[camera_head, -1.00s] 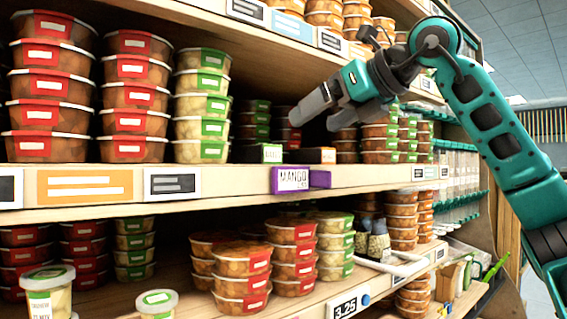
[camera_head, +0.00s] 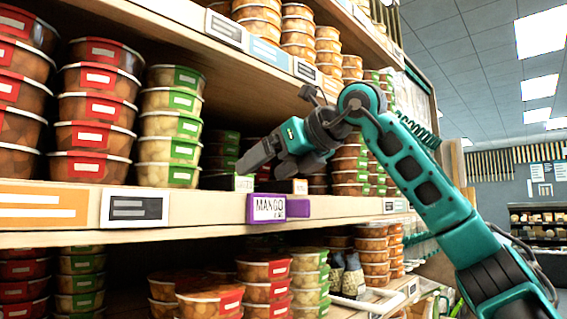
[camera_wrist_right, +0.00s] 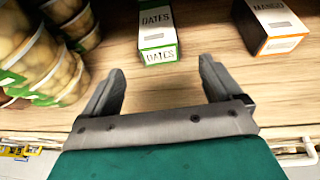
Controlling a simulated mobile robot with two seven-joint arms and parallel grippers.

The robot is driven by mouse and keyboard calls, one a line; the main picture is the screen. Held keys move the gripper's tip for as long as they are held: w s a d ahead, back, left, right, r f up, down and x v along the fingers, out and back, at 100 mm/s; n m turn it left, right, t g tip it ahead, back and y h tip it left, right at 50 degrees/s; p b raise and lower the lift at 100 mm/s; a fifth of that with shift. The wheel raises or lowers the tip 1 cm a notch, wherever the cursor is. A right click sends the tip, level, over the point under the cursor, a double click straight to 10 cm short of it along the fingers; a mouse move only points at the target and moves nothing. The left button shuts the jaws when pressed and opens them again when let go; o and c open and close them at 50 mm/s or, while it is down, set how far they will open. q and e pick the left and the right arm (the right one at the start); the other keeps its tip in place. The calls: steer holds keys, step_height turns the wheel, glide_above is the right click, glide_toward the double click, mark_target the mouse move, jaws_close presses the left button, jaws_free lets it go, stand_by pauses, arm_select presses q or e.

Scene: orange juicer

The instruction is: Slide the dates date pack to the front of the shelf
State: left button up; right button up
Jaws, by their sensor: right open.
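The dates pack (camera_wrist_right: 157,28) is a small white and green box with DATES printed on it. It stands on the wooden shelf (camera_wrist_right: 120,50), just beyond the fingertips in the right wrist view. In the head view its pale front (camera_head: 230,183) shows low under my right gripper (camera_head: 248,163). In the wrist view my right gripper (camera_wrist_right: 160,82) is open. Its two fingers are spread wide, with bare shelf between them, and the pack is roughly in line with the gap. My left gripper is not in view.
An orange and black mango pack (camera_wrist_right: 274,24) stands to the right of the dates pack. Stacked green-label tubs (camera_wrist_right: 35,60) stand close on the left. A purple MANGO tag (camera_head: 268,208) hangs on the shelf's front edge. The upper shelf (camera_head: 270,50) overhangs.

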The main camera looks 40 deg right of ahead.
mark_target(228, 177)
steer(key=w, duration=0.3)
steer(key=w+a+p, duration=0.1)
steer(key=w, duration=0.5)
steer(key=shift+w+a+f, duration=0.25)
steer(key=shift+a, duration=0.05)
steer(key=shift+x, duration=0.85)
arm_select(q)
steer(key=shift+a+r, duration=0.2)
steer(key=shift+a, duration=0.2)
arm_select(e)
steer(key=shift+c, duration=0.3)
